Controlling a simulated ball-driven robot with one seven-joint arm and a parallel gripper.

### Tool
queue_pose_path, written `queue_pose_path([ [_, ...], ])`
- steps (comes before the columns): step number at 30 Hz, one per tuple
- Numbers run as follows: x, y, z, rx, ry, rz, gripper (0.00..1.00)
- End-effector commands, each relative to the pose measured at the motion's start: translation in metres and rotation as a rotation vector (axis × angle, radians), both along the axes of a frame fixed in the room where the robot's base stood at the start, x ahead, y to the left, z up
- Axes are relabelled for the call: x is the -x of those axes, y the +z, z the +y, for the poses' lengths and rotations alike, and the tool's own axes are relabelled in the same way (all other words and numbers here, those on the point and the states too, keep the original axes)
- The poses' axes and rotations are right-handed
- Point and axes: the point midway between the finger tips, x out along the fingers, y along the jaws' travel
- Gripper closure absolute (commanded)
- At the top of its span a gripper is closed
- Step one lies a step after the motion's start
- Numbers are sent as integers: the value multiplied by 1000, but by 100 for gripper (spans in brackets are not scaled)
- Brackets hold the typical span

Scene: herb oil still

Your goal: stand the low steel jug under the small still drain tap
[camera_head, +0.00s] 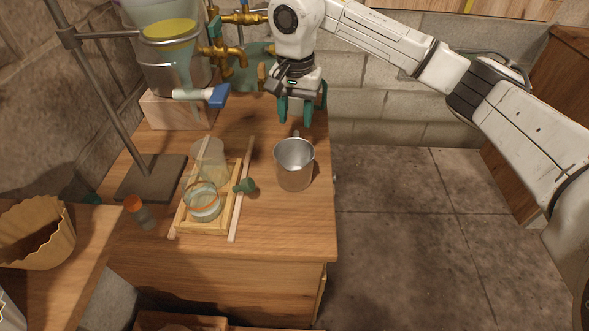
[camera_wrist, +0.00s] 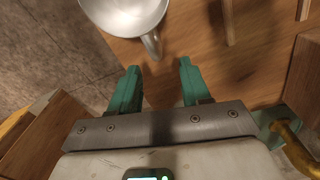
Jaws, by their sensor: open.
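The steel jug (camera_head: 295,165) stands upright on the wooden bench near its right edge, its handle turned to the back. In the wrist view the jug (camera_wrist: 122,14) is at the top, cut by the frame edge, with its handle (camera_wrist: 152,45) pointing toward my fingers. My gripper (camera_head: 300,108) is behind the jug, pointing down. In the wrist view my gripper (camera_wrist: 160,72) is open, its green fingers apart and empty, short of the handle. Brass taps (camera_head: 216,48) are on the still at the back left; I cannot tell which is the small drain tap.
A wooden tray (camera_head: 212,229) with glass vessels and two wooden rails is left of the jug. A stand base (camera_head: 150,178), an orange-capped bottle (camera_head: 138,210) and a blue-and-white piece (camera_head: 202,96) are further left. Floor (camera_head: 420,230) is clear on the right.

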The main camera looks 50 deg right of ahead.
Motion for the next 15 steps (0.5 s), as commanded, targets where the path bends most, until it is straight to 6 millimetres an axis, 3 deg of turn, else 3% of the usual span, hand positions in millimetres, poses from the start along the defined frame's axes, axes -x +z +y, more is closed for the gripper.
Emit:
queue_pose_path([
  [15, 6, -54, 3, -4, -1, 2, 53],
])
